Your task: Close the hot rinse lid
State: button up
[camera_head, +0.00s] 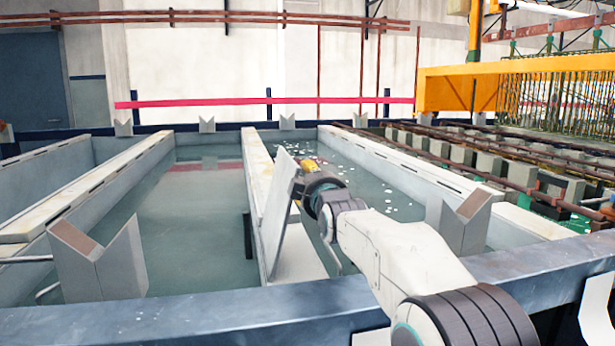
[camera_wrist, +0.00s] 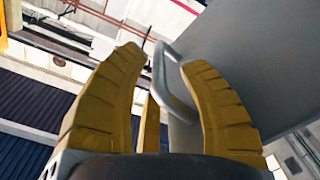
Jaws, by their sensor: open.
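The lid (camera_head: 281,190) is a pale grey flat panel. It stands raised and slightly tilted along the wall between two water-filled tanks. In the wrist view the lid (camera_wrist: 245,50) fills the upper right, with a grey bar handle (camera_wrist: 160,75) on its face. My gripper (camera_head: 308,166) is at the right side of the lid, near its upper part. In the wrist view the yellow fingers of my gripper (camera_wrist: 163,59) are apart, with the handle between their tips. Whether a finger touches the handle I cannot tell. My arm hides part of the right tank.
Open tanks lie left (camera_head: 200,220) and right (camera_head: 385,195) of the lid. Grey V-shaped supports stand on the front rim, left (camera_head: 95,265) and right (camera_head: 465,222). An orange frame (camera_head: 460,90) with a hanging rack is at the back right. A blue-grey front rim (camera_head: 220,315) crosses below.

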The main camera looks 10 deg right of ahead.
jog(key=shift+w, duration=0.95)
grip_shut()
